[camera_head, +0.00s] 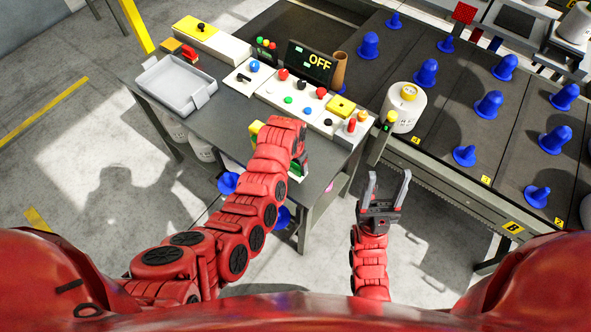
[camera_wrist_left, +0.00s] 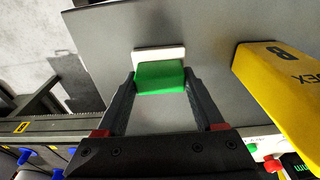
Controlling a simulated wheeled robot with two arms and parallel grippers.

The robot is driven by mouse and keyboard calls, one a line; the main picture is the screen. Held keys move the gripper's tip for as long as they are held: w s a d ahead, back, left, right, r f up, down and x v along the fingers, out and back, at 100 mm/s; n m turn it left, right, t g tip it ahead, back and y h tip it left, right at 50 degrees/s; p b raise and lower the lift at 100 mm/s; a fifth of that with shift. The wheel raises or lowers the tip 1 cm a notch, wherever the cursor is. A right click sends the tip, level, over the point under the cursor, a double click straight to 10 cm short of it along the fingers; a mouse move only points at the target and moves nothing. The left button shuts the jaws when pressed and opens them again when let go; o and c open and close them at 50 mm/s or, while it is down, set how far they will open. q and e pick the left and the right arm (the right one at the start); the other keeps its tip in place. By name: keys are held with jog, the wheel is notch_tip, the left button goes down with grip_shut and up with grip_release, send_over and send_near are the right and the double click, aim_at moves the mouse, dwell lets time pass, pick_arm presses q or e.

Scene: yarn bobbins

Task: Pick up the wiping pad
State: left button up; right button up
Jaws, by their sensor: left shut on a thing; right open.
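The wiping pad shows in the left wrist view as a green block (camera_wrist_left: 160,77) with a white layer (camera_wrist_left: 160,53) along its far side. The fingers of my left gripper (camera_wrist_left: 158,84) are shut on the green part, one on each side. In the head view, my left gripper (camera_head: 299,160) is over the grey table, mostly hidden by its own arm, and only a bit of green (camera_head: 297,169) shows beside it. I cannot tell whether the pad touches the tabletop. My right gripper (camera_head: 388,186) is open and empty, pointing up in front of the conveyor edge.
A yellow box (camera_wrist_left: 280,82) stands close to the left gripper. A control panel (camera_head: 295,95) with buttons and an OFF display (camera_head: 310,62) lies behind. A grey tray (camera_head: 172,88) sits at the table's left. Blue cones (camera_head: 488,104) and a white bobbin (camera_head: 405,106) stand at the right.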

pick_arm(q)
jog(key=shift+c, duration=1.4)
jog(key=shift+r, duration=0.15)
